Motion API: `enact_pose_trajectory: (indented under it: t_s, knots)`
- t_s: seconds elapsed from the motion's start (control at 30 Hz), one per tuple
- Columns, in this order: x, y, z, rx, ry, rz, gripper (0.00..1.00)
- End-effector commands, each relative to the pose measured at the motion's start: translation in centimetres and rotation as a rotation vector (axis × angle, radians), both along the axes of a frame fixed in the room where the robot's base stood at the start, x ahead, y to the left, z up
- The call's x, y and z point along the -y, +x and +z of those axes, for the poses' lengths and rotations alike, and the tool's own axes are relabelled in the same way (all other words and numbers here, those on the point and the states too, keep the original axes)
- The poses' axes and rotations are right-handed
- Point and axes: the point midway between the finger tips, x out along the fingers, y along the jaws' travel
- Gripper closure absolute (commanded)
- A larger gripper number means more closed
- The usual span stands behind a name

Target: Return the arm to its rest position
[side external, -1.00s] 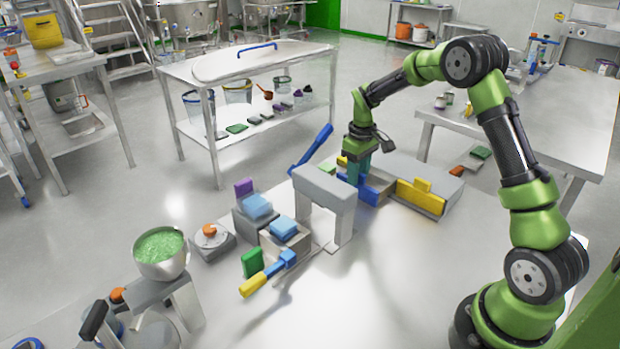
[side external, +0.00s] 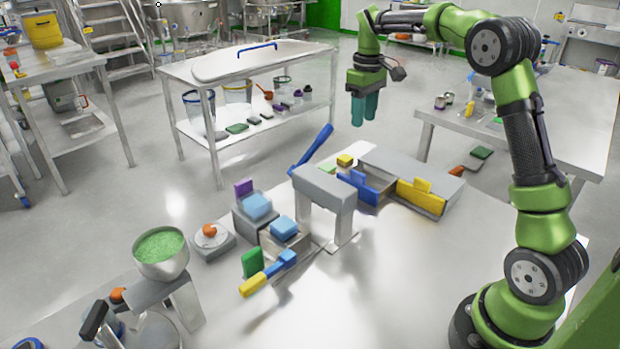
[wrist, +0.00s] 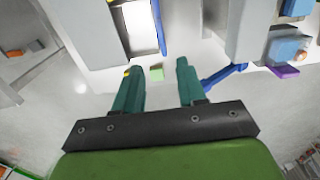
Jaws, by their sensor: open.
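My gripper (side external: 364,108) hangs in the air above the far side of the work table, fingers pointing down. Its teal fingers are apart with nothing between them; the wrist view shows the gap (wrist: 160,88). Below it on the table is a grey drawer unit (side external: 410,168) with a blue-fronted drawer (side external: 360,190) pulled out and a yellow-fronted drawer (side external: 420,199). A small yellow block (side external: 345,160) and a pale green block (side external: 327,168) lie near the open drawer. The gripper touches none of these.
A grey bridge-like stand (side external: 323,187) rises beside the drawers. The table front (side external: 430,270) is clear.

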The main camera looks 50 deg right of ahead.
Motion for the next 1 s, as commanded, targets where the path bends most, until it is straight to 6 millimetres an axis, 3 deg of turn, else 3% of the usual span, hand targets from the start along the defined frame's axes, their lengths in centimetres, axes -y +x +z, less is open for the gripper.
enact_pose_trajectory:
  t_s: [0.4, 0.53, 0.77, 1.0]
  knots:
    - [0.2, 0.2, 0.1, 0.010, -0.010, -0.032, 0.60]
    - [-0.2, -0.4, -1.7, 0.022, -0.004, -0.126, 0.60]
    - [-5.6, -4.4, -0.3, 0.154, 0.039, -0.273, 0.60]
    - [-12.5, -11.3, 1.2, 0.330, 0.130, -0.385, 0.60]
